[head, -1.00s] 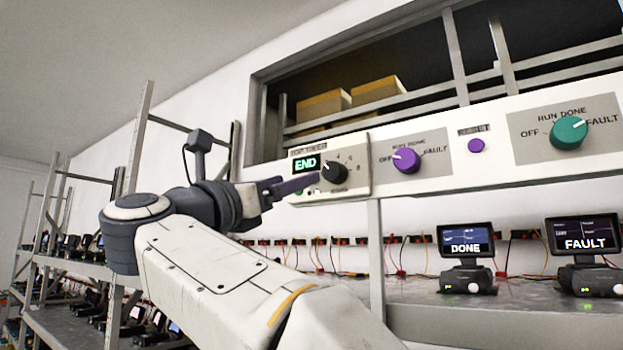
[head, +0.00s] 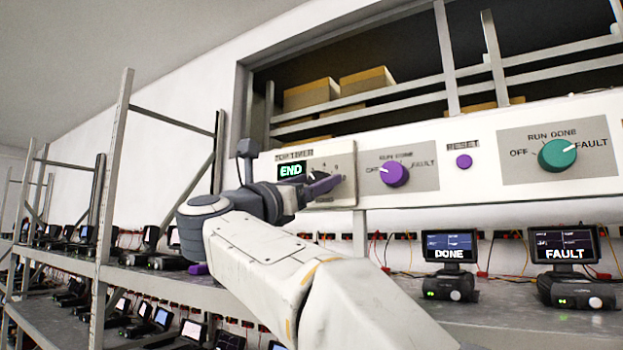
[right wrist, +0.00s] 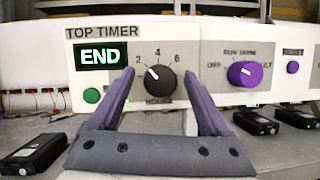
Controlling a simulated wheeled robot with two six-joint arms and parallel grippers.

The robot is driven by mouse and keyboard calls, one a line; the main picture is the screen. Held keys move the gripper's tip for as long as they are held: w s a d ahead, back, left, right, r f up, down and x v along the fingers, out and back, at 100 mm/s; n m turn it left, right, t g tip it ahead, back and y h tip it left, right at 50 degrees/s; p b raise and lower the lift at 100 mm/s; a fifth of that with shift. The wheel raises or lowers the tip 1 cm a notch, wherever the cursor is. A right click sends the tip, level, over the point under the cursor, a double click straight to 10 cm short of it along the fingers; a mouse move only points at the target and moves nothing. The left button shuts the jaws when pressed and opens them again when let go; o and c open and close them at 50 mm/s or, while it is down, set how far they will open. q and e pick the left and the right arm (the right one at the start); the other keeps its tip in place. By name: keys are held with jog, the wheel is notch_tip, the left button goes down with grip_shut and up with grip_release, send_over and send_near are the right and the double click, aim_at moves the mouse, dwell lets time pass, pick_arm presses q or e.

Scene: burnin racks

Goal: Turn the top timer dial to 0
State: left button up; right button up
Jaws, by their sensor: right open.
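The top timer dial (right wrist: 160,82) is a round black knob with a white pointer line. It sits on the white panel beside a green END display (right wrist: 101,55). The pointer is tilted up and left, toward the 2 mark. My right gripper (right wrist: 158,73) is open, its two purple fingers spread on either side of the dial in the right wrist view, with nothing held. Contact with the knob cannot be told. In the head view my right gripper (head: 322,186) overlaps the timer panel (head: 345,188) and hides much of the dial. My left gripper is not in view.
A purple selector knob (head: 394,173), a purple reset button (head: 464,161) and a teal knob (head: 557,155) lie to the right on the panel. Below, monitors reading DONE (head: 450,247) and FAULT (head: 565,246) stand on the shelf. Racks with devices fill the left.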

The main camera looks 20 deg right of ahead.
jog(key=shift+c, duration=0.2)
grip_shut()
jog(key=n+t+y+b, duration=0.1)
jog(key=n, duration=0.2)
jog(key=n+t+y+b, duration=0.1)
jog(key=n, duration=0.1)
jog(key=n+t+y+b, duration=0.1)
jog(key=n, duration=0.2)
jog(key=shift+s+n+t, duration=0.1)
jog(key=shift+n+t, duration=0.2)
jog(key=shift+d+n+t+y, duration=0.1)
jog(key=shift+n+t+y, duration=0.45)
jog(key=shift+n, duration=1.25)
jog(key=shift+o, duration=0.2)
grip_release()
